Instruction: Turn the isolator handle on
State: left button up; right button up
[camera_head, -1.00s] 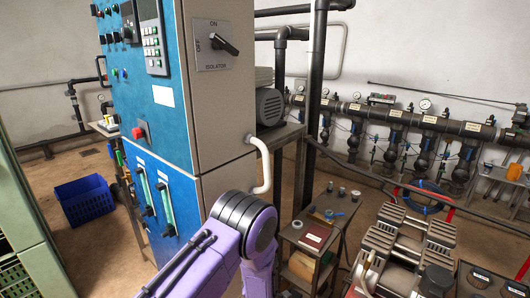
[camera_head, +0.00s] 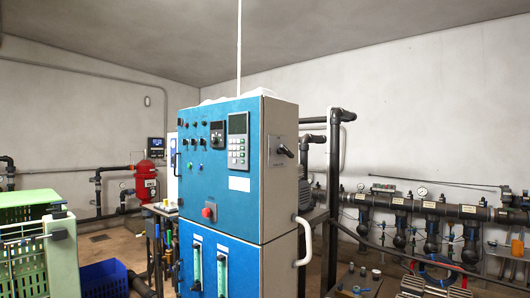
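The isolator handle (camera_head: 286,151) is a small black lever on a grey plate (camera_head: 279,161) on the grey side of the blue control cabinet (camera_head: 220,208). The side is seen at a steep angle, and the plate's lettering is too small to read now. The handle looks slanted rather than upright; I cannot tell its exact setting in this view. Neither of my grippers shows in the head view, and nothing is seen touching the handle.
A red emergency button (camera_head: 208,212) and a keypad panel (camera_head: 238,142) are on the cabinet front. A white curved pipe (camera_head: 303,240) juts from the grey side. Green crates (camera_head: 25,235) and a blue bin (camera_head: 104,279) stand left; dark manifold pipes (camera_head: 425,207) line the right wall.

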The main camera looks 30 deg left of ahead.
aim_at(283, 149)
jog(key=u, duration=0.75)
jog(key=i, duration=1.2)
jog(key=z, duration=0.75)
